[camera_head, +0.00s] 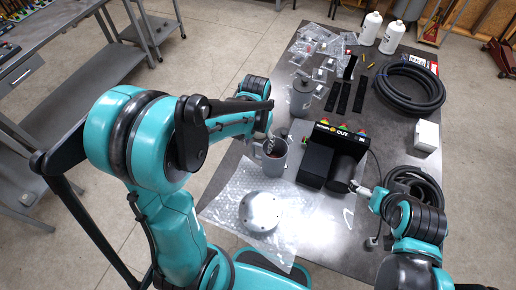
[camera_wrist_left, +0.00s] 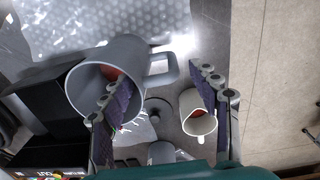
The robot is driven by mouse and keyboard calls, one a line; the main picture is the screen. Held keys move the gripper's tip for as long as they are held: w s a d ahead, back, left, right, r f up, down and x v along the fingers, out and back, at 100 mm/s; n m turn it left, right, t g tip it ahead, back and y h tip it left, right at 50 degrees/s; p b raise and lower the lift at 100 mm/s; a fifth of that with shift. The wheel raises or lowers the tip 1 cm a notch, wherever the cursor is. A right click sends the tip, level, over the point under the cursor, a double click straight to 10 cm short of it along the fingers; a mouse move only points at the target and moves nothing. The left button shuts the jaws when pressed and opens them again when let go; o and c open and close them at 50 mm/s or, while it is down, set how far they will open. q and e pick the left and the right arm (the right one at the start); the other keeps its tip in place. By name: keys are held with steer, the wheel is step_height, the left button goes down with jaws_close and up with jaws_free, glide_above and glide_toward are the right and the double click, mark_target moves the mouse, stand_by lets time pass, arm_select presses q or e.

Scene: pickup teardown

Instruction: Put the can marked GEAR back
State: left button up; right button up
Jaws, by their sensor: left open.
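A grey mug-like can (camera_head: 270,162) with a side handle stands near the left edge of the table, by the bubble wrap. Dark marks show near its top, too small to read surely, and something red is inside. In the left wrist view the grey can (camera_wrist_left: 130,55) shows large, its mouth facing the camera. My left gripper (camera_head: 270,135) is just above and behind it, open; its fingers (camera_wrist_left: 165,105) show apart, the left one overlapping the can's rim. A smaller pale cup (camera_wrist_left: 198,122) appears near the right finger. My right gripper (camera_head: 360,188) is beside a black cylinder; its jaws are unclear.
A grey canister (camera_head: 303,97) stands farther back. A black box unit (camera_head: 318,160) stands right of the can. A silver dome (camera_head: 260,212) lies on bubble wrap (camera_head: 225,205) in front. Black hose coils (camera_head: 410,88), a white box (camera_head: 427,135) and white bottles (camera_head: 370,28) lie beyond.

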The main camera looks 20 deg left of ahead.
arm_select(q)
step_height(320, 180, up, 5)
steer(key=shift+r+p, duration=0.2)
steer(key=shift+p, duration=0.2)
steer(key=shift+s+r, duration=0.15)
steer(key=shift+r, duration=0.15)
steer(key=s+r+t, duration=0.6)
steer(key=s+t, duration=0.1)
steer(key=s, duration=0.3)
steer(key=shift+s+d+r, duration=0.15)
steer(key=shift+d+r, duration=0.15)
steer(key=shift+d, duration=0.05)
step_height(320, 180, down, 14)
steer(key=b, duration=1.4)
steer(key=shift+f, duration=0.25)
